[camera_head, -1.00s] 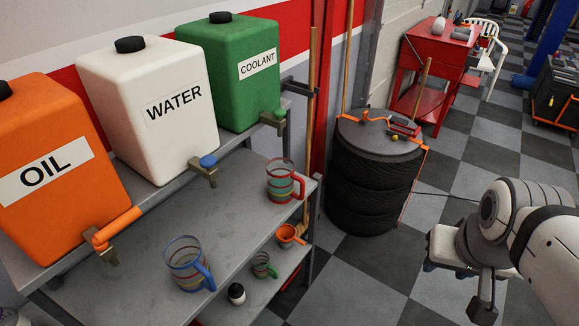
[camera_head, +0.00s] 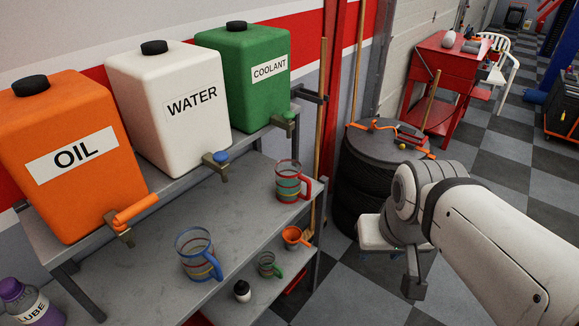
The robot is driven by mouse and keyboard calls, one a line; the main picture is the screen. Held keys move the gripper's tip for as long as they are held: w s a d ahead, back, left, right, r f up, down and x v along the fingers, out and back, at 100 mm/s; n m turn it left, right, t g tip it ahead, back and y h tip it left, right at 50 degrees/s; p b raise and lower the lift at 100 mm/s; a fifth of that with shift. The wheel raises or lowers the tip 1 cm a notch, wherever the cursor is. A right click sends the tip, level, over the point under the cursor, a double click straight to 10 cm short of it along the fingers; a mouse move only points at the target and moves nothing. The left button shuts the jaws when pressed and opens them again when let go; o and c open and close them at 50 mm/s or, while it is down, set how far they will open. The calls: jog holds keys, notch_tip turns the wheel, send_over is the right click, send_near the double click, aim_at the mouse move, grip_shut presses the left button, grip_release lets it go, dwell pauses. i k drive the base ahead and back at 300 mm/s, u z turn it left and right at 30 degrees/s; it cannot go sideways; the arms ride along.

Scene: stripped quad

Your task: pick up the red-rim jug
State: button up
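The red-rim jug (camera_head: 288,184) is a clear striped jug with a red rim and a red handle on its right side. It stands upright near the right end of the grey metal shelf (camera_head: 245,205), below the green coolant tank. My gripper (camera_head: 412,286) hangs to the right of the shelf, apart from the jug. Only part of the gripper shows under my arm, and whether its fingers are open or shut cannot be made out.
A blue-rim jug (camera_head: 197,256) stands nearer on the same shelf. A green cup (camera_head: 267,265), an orange cup (camera_head: 294,237) and a small dark-capped bottle (camera_head: 242,291) are lower down. Stacked tyres (camera_head: 365,190) stand behind my arm. A purple bottle (camera_head: 30,303) is at lower left.

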aim_at(288, 177)
jog(key=z, duration=0.05)
jog(key=i, duration=1)
jog(key=u, duration=0.05)
